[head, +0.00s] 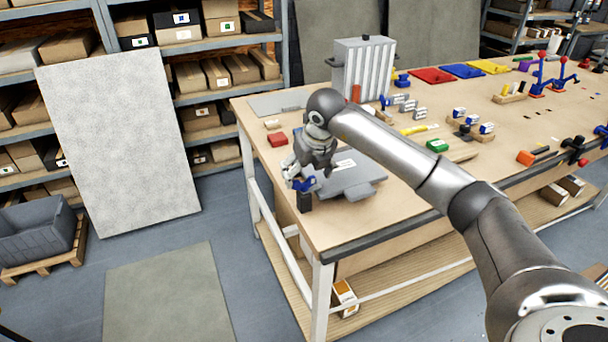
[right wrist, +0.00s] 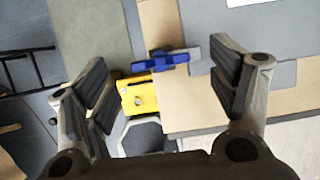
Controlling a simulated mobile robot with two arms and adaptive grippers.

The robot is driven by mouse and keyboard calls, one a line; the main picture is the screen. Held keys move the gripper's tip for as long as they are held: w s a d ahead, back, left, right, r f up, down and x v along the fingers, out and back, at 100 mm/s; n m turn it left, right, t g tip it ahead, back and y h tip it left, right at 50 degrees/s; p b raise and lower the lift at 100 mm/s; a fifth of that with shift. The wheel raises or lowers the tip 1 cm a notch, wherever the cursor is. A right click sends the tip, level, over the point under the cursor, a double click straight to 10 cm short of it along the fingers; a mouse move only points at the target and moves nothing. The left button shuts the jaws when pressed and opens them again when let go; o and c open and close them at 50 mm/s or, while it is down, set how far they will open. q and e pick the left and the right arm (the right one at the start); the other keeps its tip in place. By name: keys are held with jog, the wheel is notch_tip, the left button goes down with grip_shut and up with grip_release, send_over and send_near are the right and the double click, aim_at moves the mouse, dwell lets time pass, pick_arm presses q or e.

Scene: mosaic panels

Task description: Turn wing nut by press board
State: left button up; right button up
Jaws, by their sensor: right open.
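The blue wing nut (head: 303,184) sits at the front left edge of the workbench, above a dark block, beside the grey press board (head: 352,182). In the right wrist view the wing nut (right wrist: 160,62) lies between the fingers, with a yellow piece (right wrist: 138,95) right by it. My right gripper (head: 300,172) is over the wing nut and partly hides it in the head view. In the right wrist view my right gripper (right wrist: 157,82) is open, with clear gaps on both sides of the wing nut. My left gripper is not in view.
A grey ribbed box (head: 362,68) stands at the back. A pale panel (head: 120,140) leans on shelves at left.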

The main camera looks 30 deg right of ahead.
aim_at(304, 178)
jog(key=shift+p+x, duration=0.35)
jog(key=shift+x, duration=1.55)
jog(key=c, duration=1)
jog(key=shift+f+n+y+b, duration=0.1)
jog(key=shift+n+y+b, duration=0.4)
jog(key=shift+n+b, duration=0.55)
jog(key=shift+n+y+b, duration=0.3)
jog(key=shift+n+b, duration=0.3)
jog(key=shift+n, duration=0.15)
jog(key=n+y+b, duration=0.1)
jog(key=n, duration=0.2)
jog(key=shift+n+g+b, duration=0.3)
jog(key=n+y, duration=0.1)
jog(key=n, duration=0.1)
jog(key=n+g+b, duration=0.1)
jog(key=n, duration=0.2)
jog(key=shift+r+y, duration=0.2)
jog(key=shift+y, duration=0.2)
jog(key=n+g, duration=0.1)
jog(key=n, duration=0.1)
jog(key=n+g, duration=0.1)
jog(key=n, duration=0.2)
jog(key=shift+y, duration=0.3)
jog(key=shift+n+g, duration=0.3)
jog(key=shift+n, duration=0.2)
